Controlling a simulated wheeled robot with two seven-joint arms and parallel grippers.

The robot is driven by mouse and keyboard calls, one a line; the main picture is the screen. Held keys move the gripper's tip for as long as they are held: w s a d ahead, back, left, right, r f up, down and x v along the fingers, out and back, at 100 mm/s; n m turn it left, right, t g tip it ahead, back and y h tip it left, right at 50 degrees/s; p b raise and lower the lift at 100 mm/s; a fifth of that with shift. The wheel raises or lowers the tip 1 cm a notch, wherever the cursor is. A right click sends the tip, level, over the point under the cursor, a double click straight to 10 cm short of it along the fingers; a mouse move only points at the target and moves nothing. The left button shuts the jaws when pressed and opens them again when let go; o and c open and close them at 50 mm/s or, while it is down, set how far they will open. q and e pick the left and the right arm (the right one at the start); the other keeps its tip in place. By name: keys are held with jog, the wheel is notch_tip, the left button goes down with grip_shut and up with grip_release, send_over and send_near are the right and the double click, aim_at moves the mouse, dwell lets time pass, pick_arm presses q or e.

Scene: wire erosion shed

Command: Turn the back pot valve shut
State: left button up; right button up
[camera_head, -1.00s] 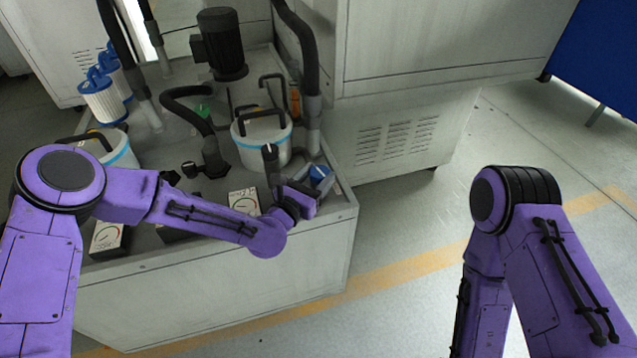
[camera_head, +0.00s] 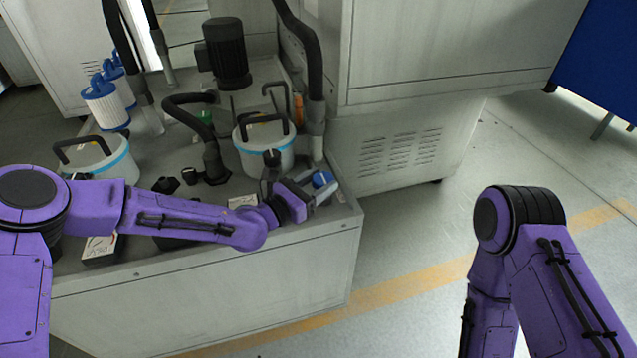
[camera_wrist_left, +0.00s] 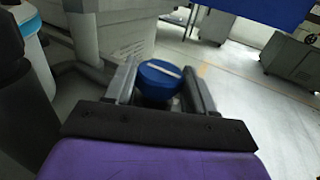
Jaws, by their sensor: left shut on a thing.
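A blue round valve knob (camera_head: 322,179) stands at the right front of the grey tank top, in front of the back pot (camera_head: 266,158), a white lidded pot with a blue band. My left gripper (camera_head: 322,190) is shut on this knob. In the left wrist view the knob (camera_wrist_left: 158,80) sits between the two grey fingers, and a white stripe runs slantwise across its top. The knob's lower part and stem are hidden. My right arm shows at the right of the head view, but its gripper is out of the picture.
A second white pot (camera_head: 100,158) stands at the left. A black motor (camera_head: 226,55), black hoses (camera_head: 305,45) and blue-capped filters (camera_head: 105,105) stand behind. A grey cabinet (camera_head: 400,150) is close on the right. The floor (camera_head: 430,250) in front is clear.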

aim_at(318, 183)
pick_arm(q)
jog(key=o, duration=1)
jog(key=shift+o, duration=0.2)
jog(key=shift+r, duration=0.1)
jog(key=r, duration=0.3)
jog(key=r+p, duration=0.1)
jog(key=shift+s+r, duration=0.2)
jog(key=shift+s, duration=0.1)
jog(key=s+r+p, duration=0.1)
jog(key=s+r, duration=0.7)
jog(key=s, duration=0.5)
jog(key=shift+s+r+p, duration=0.2)
jog(key=shift+r+p, duration=0.05)
jog(key=shift+p, duration=0.1)
jog(key=shift+d, duration=0.1)
